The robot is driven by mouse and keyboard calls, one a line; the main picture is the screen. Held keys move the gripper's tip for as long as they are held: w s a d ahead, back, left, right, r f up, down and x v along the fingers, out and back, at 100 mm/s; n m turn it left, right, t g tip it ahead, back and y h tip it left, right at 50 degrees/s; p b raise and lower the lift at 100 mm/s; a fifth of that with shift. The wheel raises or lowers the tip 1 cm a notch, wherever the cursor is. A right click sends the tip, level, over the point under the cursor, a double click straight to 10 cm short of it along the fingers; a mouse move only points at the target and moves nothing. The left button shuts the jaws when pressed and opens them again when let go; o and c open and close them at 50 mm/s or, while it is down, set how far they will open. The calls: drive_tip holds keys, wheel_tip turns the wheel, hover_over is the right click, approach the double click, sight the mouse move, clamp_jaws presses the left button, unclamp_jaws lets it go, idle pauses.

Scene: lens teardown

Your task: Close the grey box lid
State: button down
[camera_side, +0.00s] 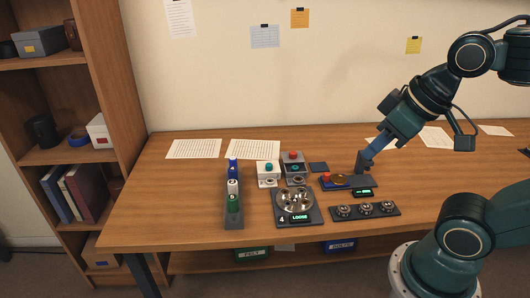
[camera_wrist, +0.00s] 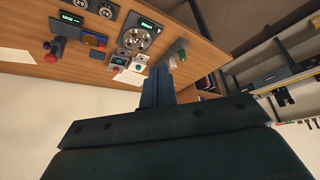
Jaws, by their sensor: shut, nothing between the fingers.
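A small grey box (camera_side: 296,181) stands mid-table in the side view, with a teal round part at its front and a red knob (camera_side: 293,155) above its back. Whether its lid is raised is too small to tell. A similar box, probably the grey one, shows in the wrist view (camera_wrist: 119,60). My gripper (camera_side: 362,170) points down at the right end of a dark tray, to the right of the grey box and apart from it. Its fingers are together and hold nothing; they also show in the wrist view (camera_wrist: 167,60).
A white box (camera_side: 268,181) with a teal knob stands left of the grey box. A dark square pad (camera_side: 318,167) lies to its right. The dark tray (camera_side: 368,182) holds a red knob and an amber disc. A round plate (camera_side: 294,201) with a "LOOSE" display stands in front.

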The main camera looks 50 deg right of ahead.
drive_tip(key=w+d+m, duration=0.1)
drive_tip(key=w+d, duration=0.3)
drive_tip(key=w, duration=0.4)
drive_tip(key=w+d+m+g+h, duration=0.1)
drive_tip(key=w+d, duration=0.2)
drive_tip(key=w, duration=0.5)
drive_tip(key=w+d+m, duration=0.1)
drive_tip(key=w+d, duration=0.3)
drive_tip(key=w, duration=0.4)
drive_tip(key=w+d+f+m, duration=0.1)
drive_tip(key=w+d+f, duration=0.5)
drive_tip(key=d+f, duration=0.2)
drive_tip(key=w+d+f+m+g, duration=0.1)
drive_tip(key=w+d+f+m, duration=0.1)
drive_tip(key=w+d+f, duration=0.5)
wheel_tip(320, 180, down, 3)
drive_tip(key=shift+d+r+h, duration=0.1)
drive_tip(key=shift+d+h, duration=0.3)
drive_tip(key=shift+d, duration=0.7)
